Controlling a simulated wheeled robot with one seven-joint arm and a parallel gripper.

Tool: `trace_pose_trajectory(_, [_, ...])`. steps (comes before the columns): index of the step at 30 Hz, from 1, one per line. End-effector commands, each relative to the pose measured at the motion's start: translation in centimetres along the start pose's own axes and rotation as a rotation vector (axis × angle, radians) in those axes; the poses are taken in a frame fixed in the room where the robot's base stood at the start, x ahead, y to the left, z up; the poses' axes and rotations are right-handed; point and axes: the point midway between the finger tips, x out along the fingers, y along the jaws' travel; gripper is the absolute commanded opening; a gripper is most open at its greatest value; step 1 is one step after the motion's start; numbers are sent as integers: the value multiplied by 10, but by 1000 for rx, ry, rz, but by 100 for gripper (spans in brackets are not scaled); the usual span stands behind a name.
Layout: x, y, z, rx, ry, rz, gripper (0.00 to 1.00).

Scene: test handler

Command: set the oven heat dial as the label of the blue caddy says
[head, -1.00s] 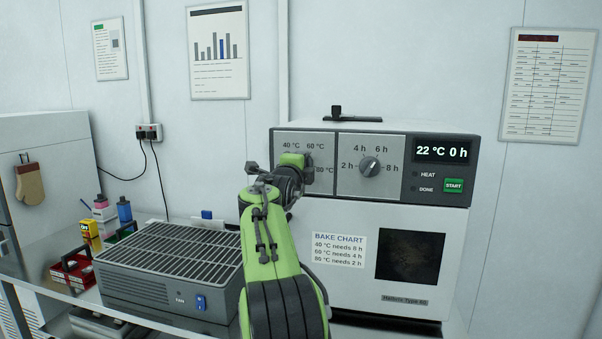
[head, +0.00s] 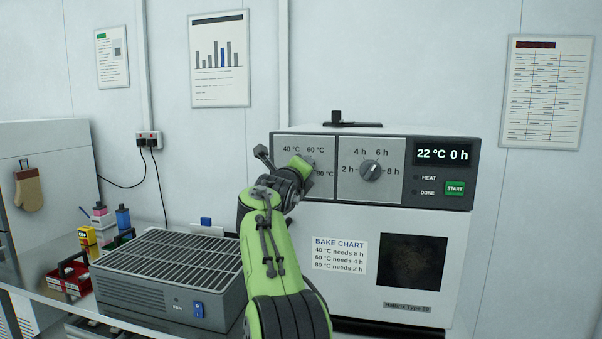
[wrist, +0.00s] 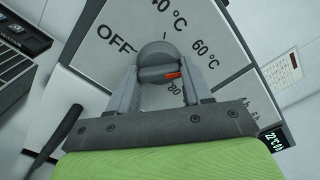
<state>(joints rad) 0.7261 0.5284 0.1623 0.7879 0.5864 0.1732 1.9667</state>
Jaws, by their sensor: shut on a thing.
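The oven's heat dial (wrist: 157,50) is a round grey knob with an orange mark, seen in the wrist view among OFF, 40 °C, 60 °C and 80 labels. My gripper (wrist: 160,74) is shut on the dial, one finger at each side of its grip bar. The orange mark points right in the wrist view, seemingly between 60 °C and 80. In the head view my green gripper (head: 300,167) hides the dial. The oven (head: 350,255) display reads 22 °C 0 h. A small blue part (head: 206,221) shows behind the fan unit; I cannot tell if it is the blue caddy. No caddy label is readable.
The time dial (head: 370,171) is right of my gripper, with the green START button (head: 455,188) beyond. A bake chart (head: 339,255) is on the oven front. Left stand the grey fan unit (head: 150,290), a red caddy (head: 72,284) and small bottles (head: 123,217).

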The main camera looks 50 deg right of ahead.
Motion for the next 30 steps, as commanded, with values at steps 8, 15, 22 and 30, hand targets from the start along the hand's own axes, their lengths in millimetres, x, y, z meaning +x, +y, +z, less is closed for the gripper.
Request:
trace_pose_trajectory(8, [0,0,0,5,1,-1,19])
trace_pose_trajectory(15, [0,0,0,4,1,0,66])
trace_pose_trajectory(22, [0,0,0,4,0,0,74])
trace_pose_trajectory(30, [-27,3,-1,5,-4,0,74])
